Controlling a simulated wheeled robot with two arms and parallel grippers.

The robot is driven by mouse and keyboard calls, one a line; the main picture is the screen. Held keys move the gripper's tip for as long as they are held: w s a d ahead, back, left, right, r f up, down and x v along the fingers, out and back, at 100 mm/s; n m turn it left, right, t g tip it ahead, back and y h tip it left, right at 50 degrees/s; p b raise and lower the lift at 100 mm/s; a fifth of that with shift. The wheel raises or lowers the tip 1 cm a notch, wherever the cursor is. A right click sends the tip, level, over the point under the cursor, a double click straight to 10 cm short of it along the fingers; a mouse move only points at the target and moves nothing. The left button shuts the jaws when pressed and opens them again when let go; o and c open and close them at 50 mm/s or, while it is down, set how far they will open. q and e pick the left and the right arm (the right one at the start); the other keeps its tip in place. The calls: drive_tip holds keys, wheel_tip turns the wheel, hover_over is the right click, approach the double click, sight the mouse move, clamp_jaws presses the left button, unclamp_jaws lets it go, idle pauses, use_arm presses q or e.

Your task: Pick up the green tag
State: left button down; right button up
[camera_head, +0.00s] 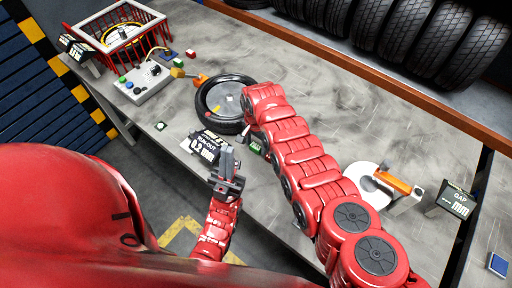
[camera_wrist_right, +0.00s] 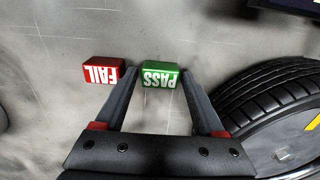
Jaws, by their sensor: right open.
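The green tag, lettered PASS, lies on the grey bench in the right wrist view (camera_wrist_right: 160,74). In the head view the green tag (camera_head: 255,149) shows partly beside my right arm. My right gripper (camera_wrist_right: 160,84) is open, its two fingers reaching to either side of the green tag with visible gaps; I cannot tell its exact height above the bench. In the head view my right gripper is mostly hidden by its arm. My left gripper (camera_head: 229,163) is near the bench's front edge, beside the display; its jaw opening is unclear.
A red FAIL tag (camera_wrist_right: 100,71) lies just left of the right gripper's left finger. A tyre (camera_head: 226,122) lies right of the gripper in the wrist view. A black display (camera_head: 204,146), a button box (camera_head: 144,82) and a red basket (camera_head: 106,57) stand on the bench.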

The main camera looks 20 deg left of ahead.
drive_tip(key=c, duration=1.1)
drive_tip(key=shift+r, duration=0.2)
